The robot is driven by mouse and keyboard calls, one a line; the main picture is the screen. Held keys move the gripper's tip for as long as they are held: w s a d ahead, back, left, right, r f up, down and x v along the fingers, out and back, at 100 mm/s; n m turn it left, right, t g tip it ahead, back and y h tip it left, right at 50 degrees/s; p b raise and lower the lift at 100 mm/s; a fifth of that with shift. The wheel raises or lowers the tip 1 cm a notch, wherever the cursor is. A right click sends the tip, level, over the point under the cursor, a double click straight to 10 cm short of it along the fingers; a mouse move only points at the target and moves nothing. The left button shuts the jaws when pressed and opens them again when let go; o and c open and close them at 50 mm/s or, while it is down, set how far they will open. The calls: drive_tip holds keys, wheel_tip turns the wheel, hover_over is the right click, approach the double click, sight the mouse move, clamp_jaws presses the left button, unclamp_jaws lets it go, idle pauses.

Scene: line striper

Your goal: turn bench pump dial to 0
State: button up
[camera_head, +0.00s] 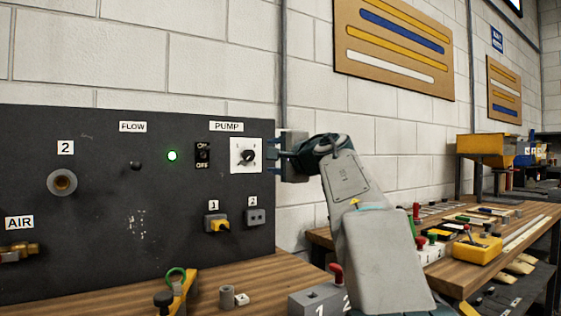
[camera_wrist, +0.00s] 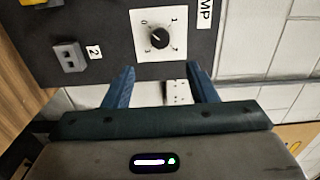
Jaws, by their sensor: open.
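The pump dial (camera_head: 247,155) is a black round knob on a white square plate under the PUMP label, at the dark panel's right side. In the wrist view the dial (camera_wrist: 159,38) shows upper centre, with small numbers around it, including 0 at upper left and 1 at upper right. A light pointer mark on the knob seems to slant to the upper left; its exact setting is unclear. My gripper (camera_wrist: 160,67) is open and empty, its two blue fingers apart below the dial in that view. In the head view my gripper (camera_head: 275,161) is right of the dial, not touching it.
An ON/OFF switch (camera_head: 202,155) and a lit green lamp (camera_head: 172,156) are left of the dial. Sockets 1 (camera_head: 216,223) and 2 (camera_head: 256,217) are below it. Loose parts lie on the wooden bench (camera_head: 130,295). A second bench (camera_head: 530,222) stands right.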

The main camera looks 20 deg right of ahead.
drive_tip(key=shift+v, duration=0.95)
